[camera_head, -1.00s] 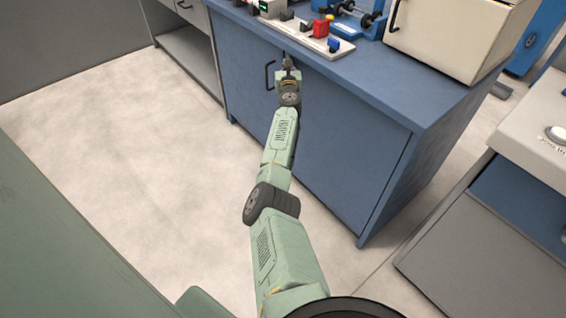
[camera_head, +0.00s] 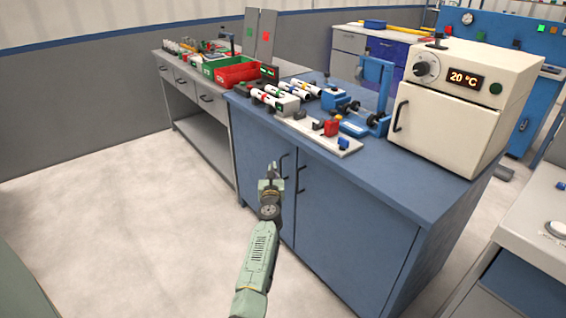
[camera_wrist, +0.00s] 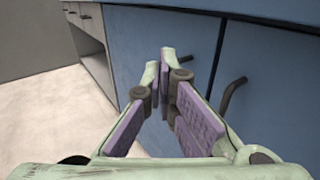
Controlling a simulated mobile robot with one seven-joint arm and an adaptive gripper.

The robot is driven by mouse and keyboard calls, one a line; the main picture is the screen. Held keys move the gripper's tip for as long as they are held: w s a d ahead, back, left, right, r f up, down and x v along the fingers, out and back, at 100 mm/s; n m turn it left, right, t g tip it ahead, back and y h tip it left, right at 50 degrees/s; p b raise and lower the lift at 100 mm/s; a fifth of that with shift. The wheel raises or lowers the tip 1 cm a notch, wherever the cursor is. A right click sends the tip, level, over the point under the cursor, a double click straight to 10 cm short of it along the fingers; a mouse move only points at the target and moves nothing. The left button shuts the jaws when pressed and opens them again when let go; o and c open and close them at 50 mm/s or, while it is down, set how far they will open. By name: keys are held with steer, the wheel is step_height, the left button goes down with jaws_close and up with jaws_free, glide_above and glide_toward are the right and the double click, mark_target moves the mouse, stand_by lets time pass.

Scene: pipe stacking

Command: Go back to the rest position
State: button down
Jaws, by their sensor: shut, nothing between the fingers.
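My gripper (camera_head: 272,172) is in front of the blue cabinet doors, below the worktop edge, at the end of my green arm. In the wrist view my gripper (camera_wrist: 163,62) shows its purple-padded fingers meeting at the tips, with nothing between them. Several white pipes (camera_head: 290,91) with coloured bands lie on the blue worktop (camera_head: 385,180), some way above and behind my gripper.
The blue cabinet (camera_head: 340,215) has dark door handles (camera_head: 283,165) close to my gripper. On it stand a white control strip (camera_head: 315,133), a blue fixture (camera_head: 375,95) and a cream oven (camera_head: 455,110). Red (camera_head: 236,75) and green bins sit further left. The floor (camera_head: 130,215) at left is clear.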

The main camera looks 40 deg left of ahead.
steer(key=shift+s+a+f, duration=0.1)
steer(key=shift+s, duration=0.35)
